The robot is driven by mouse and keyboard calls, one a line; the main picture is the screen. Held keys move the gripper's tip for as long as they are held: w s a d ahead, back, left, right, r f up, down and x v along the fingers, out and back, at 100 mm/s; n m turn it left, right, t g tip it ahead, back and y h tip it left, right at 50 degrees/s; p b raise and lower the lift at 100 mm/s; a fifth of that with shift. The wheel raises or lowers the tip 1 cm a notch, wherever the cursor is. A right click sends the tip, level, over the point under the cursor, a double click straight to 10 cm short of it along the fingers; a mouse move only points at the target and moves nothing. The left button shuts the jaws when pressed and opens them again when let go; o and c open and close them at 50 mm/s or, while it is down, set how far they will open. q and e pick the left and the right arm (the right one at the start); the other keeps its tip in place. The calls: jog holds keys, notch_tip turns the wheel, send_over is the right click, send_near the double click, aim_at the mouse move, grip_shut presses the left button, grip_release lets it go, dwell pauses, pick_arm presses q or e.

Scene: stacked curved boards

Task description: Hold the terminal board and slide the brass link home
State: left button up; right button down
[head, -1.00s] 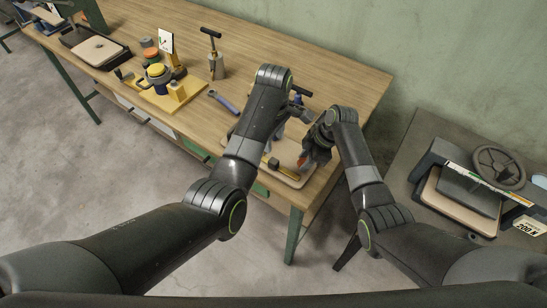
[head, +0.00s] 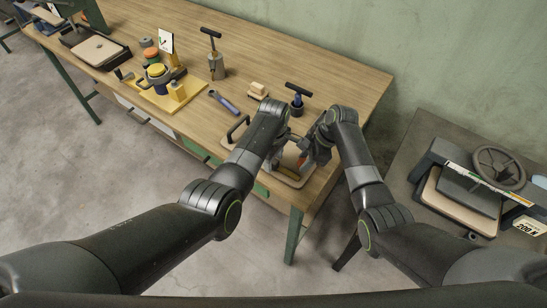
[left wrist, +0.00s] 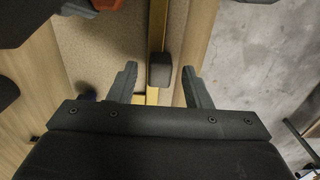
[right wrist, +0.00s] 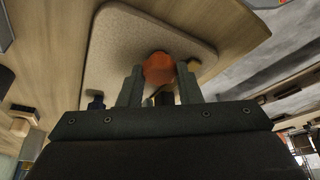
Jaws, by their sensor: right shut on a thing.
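The terminal board (head: 286,181) is a tan, round-cornered plate near the table's front right corner, partly hidden by my arms. It also shows in the left wrist view (left wrist: 120,45) and right wrist view (right wrist: 115,45). In the left wrist view, a brass bar (left wrist: 157,30) with a dark block (left wrist: 160,70) runs along it; I take this as the brass link. My left gripper (left wrist: 161,78) is open, with its fingers on either side of the bar and block, not visibly touching. My right gripper (right wrist: 159,70) is shut on an orange knob (right wrist: 158,67) at the board.
A yellow fixture board (head: 150,95) lies further left. The table's front edge is close to the board. A separate bench (head: 400,190) stands at right.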

pick_arm(q)
grip_shut()
jog(key=shift+w+d, duration=0.1)
jog(key=shift+w, duration=0.05)
jog(key=shift+w+d+f, duration=0.1)
jog(key=shift+w+d, duration=0.6)
jog(key=shift+w, duration=0.1)
jog(key=shift+w+d, duration=0.1)
jog(key=shift+w, duration=0.2)
pick_arm(e)
jog(key=shift+s+a, duration=0.1)
pick_arm(q)
jog(key=shift+o, duration=0.3)
grip_release()
jog(key=shift+d, duration=0.1)
jog(key=shift+w+r, duration=0.1)
jog(key=shift+r, duration=0.1)
